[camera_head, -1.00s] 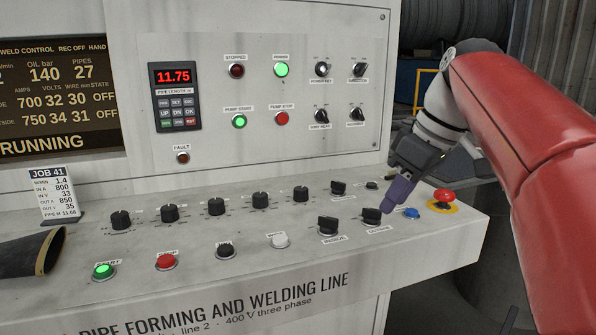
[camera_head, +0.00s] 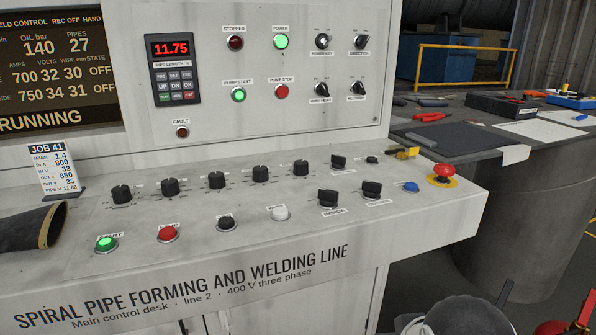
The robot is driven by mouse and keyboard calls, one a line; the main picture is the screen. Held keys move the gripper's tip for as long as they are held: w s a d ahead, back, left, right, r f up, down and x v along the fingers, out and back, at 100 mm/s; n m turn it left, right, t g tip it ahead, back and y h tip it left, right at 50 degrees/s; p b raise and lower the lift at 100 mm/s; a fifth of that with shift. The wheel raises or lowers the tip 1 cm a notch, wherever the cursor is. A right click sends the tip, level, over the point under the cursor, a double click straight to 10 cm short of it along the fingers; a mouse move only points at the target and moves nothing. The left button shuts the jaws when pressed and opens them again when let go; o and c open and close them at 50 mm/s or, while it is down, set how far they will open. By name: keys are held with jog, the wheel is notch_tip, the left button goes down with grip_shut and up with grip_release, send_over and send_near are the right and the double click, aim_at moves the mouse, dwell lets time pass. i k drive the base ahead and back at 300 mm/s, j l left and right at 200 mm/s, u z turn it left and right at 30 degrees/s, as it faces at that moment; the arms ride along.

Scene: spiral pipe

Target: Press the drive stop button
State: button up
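The sloping desk of the control console (camera_head: 300,235) carries a front row of push buttons. A lit green button (camera_head: 107,244) is at the left, with a label that seems to read START. A red button (camera_head: 168,234) sits to its right; its small label is too blurred to read for certain. A black button (camera_head: 226,223) and a white button (camera_head: 280,213) follow further right. My gripper is not in view, and nothing covers the buttons.
Black knobs (camera_head: 170,187) line the desk behind the buttons. A red mushroom button (camera_head: 443,173) on a yellow base is at its right end. A job card (camera_head: 54,172) and dark sleeve (camera_head: 30,228) are at left. A bench with tools (camera_head: 470,145) stands behind right.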

aim_at(168, 233)
jog(key=u, duration=1.35)
